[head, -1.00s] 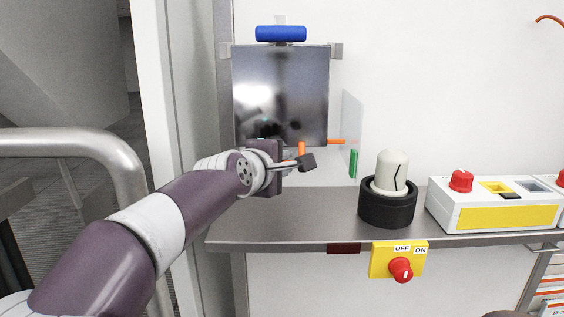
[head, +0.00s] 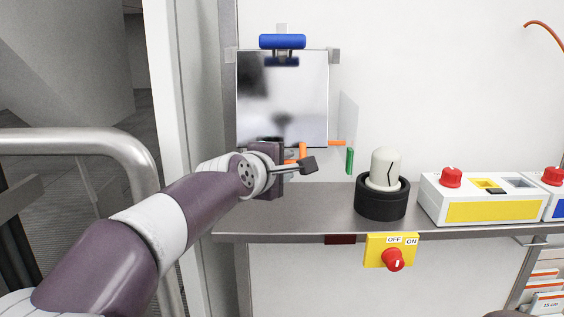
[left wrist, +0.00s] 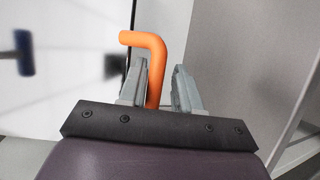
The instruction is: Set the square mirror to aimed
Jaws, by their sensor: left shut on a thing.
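The square mirror (head: 300,95) hangs on the wall above the shelf, with a blue bar (head: 282,41) at its top. Its face reflects the pale room, dark blurs and the blue bar. An orange bent handle (head: 303,151) shows at its lower edge. My left gripper (head: 276,158) is at that lower edge, its fingers mostly hidden in the head view. In the left wrist view, its two grey fingers (left wrist: 158,85) are shut on the orange handle (left wrist: 154,62). My right gripper is not in view.
A green strip (head: 350,160) on a translucent panel and an orange pointer (head: 337,142) are right of the mirror. A white knob in a black ring (head: 381,204) and a yellow-white button box (head: 475,208) stand on the grey shelf (head: 300,222). A yellow OFF/ON switch (head: 380,251) hangs below.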

